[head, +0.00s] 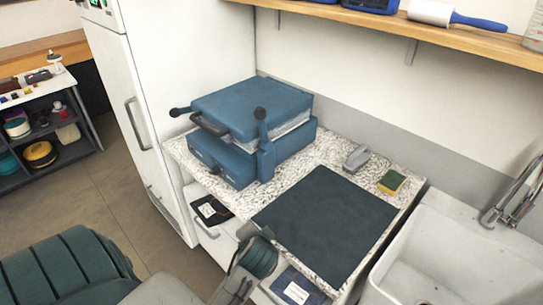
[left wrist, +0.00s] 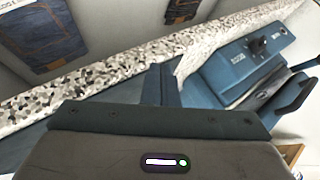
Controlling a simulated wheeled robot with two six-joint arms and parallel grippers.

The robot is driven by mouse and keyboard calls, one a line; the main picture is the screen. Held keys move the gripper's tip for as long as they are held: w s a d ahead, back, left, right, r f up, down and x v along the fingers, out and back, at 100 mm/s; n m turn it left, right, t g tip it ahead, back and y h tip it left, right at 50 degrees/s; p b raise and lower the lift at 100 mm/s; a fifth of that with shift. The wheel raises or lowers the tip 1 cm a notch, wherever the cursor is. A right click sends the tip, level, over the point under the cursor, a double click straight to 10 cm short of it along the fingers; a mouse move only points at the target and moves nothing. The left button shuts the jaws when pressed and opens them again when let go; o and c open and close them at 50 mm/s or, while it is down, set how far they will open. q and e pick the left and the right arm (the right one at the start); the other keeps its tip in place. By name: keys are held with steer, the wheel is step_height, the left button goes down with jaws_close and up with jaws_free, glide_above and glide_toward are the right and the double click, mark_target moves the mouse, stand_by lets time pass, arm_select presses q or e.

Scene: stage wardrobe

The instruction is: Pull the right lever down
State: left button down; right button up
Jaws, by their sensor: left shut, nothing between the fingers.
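The blue press (head: 235,165) stands at the back of the speckled counter, its lid above its base. Its right lever (head: 262,135) stands upright at the near right side, with a black knob on top. The left lever (head: 180,111) has its knob sticking out to the left of the lid. My left gripper (head: 248,232) is shut and empty at the counter's front edge, in front of the press and apart from the lever. In the left wrist view, its fingers (left wrist: 160,85) point at the counter edge, and the press (left wrist: 245,70) shows at right. My right gripper is not seen.
A dark mat (head: 325,225) covers the counter right of my left gripper. A grey tool (head: 356,157) and a sponge (head: 392,181) lie behind it. A sink (head: 460,260) is at right, a wooden shelf (head: 450,35) above. A white cabinet (head: 170,90) stands left of the press.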

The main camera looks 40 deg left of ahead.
arm_select(q)
steer(key=w+a+r+m+t+y, duration=0.2)
steer(key=w+r+y, duration=0.6)
steer(key=w+r, duration=1.1)
step_height(320, 180, up, 3)
steer(key=shift+f+m+t+y, duration=0.2)
steer(key=shift+m+t+y, duration=0.1)
steer(key=shift+m+t, duration=0.75)
steer(key=shift+w+a, duration=0.1)
